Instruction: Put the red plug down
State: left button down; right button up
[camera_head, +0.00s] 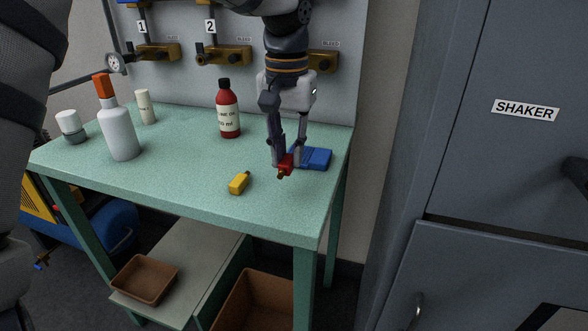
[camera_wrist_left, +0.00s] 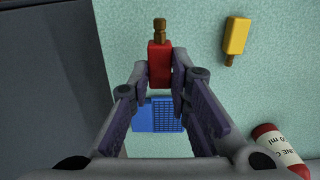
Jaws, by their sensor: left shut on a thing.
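My left gripper (camera_head: 285,164) points down over the right part of the green table (camera_head: 190,183). It is shut on the red plug (camera_head: 286,163). In the left wrist view the red plug (camera_wrist_left: 159,64) sits between the two fingertips (camera_wrist_left: 161,72), with its brass end pointing away from the gripper. I cannot tell whether the plug touches the table top. My right gripper is not in view.
A yellow plug (camera_head: 238,183) lies left of the red plug. A red bottle (camera_head: 228,112), a white bottle with an orange cap (camera_head: 119,128) and small containers stand further left. A grey cabinet (camera_head: 490,160) stands right.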

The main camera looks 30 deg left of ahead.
aim_at(293, 187)
pick_arm(q)
jog(key=shift+w+f, duration=0.35)
jog(key=shift+f, duration=0.2)
jog(key=shift+w+f, duration=0.3)
jog(key=shift+f, duration=0.2)
jog(key=f, duration=0.3)
jog(key=shift+w+f, duration=0.15)
jog(key=shift+w, duration=0.1)
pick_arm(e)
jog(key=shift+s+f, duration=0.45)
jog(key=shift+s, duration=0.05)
pick_arm(q)
jog(key=c, duration=1.5)
grip_release()
jog(key=shift+f, duration=0.1)
notch_tip(293, 187, up, 12)
jog(key=shift+s+r, duration=0.1)
jog(key=shift+r, duration=0.1)
